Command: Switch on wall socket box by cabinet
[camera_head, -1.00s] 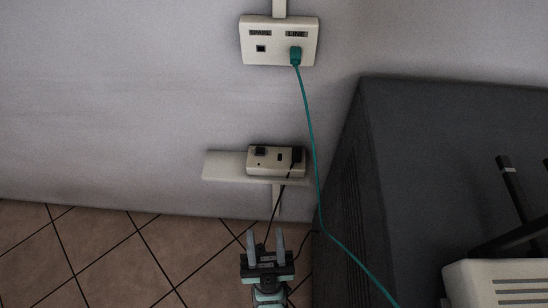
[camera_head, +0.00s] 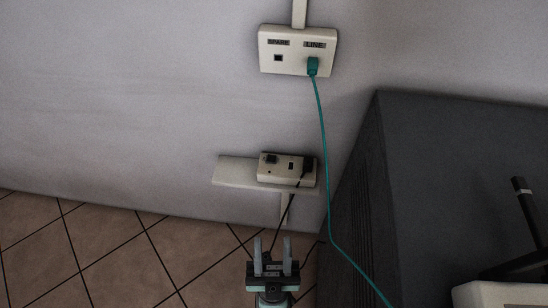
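The wall socket box (camera_head: 286,168) is a small cream box on a narrow ledge low on the wall, left of the dark cabinet (camera_head: 450,170). A black plug (camera_head: 308,165) sits at its right end, and a black cable (camera_head: 286,215) hangs from it. A dark switch-like part (camera_head: 270,159) shows at its upper left; I cannot tell its position. My gripper (camera_head: 272,250) is below the box, pointing up at the wall. Its two grey fingers are apart with nothing seen between them; the black cable passes close by.
A wall plate (camera_head: 297,45) marked SPARE and LINE is higher up, with a teal plug (camera_head: 313,67) under LINE. A pale ledge (camera_head: 232,172) extends left of the socket box. Wall and tiled floor at left are clear.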

